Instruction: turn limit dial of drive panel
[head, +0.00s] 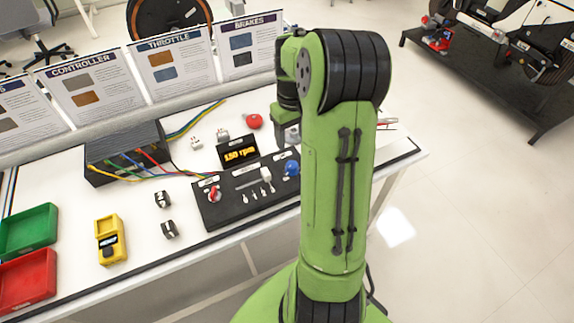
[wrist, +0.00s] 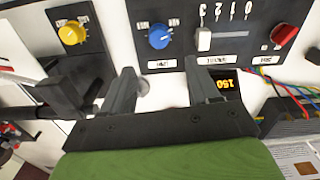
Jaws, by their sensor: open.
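The drive panel (head: 232,208) is a dark board on the white bench, with a red knob (head: 215,195), a slider and a blue dial (head: 291,168). In the wrist view the blue dial (wrist: 160,36) has a white pointer line and looks like the limit dial; its label is too blurred to be sure. My gripper (wrist: 158,68) is open and empty. Its fingertips are at the panel's edge, just below the blue dial in the picture, with the dial centred between them and apart from it.
The white slider knob (wrist: 204,38) is close to one fingertip. A yellow knob (wrist: 72,33) sits on a separate box. The display (head: 238,153) reads 150 rpm. A red button (head: 254,121), a black wired box (head: 128,152) and a yellow meter (head: 110,240) are also on the bench.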

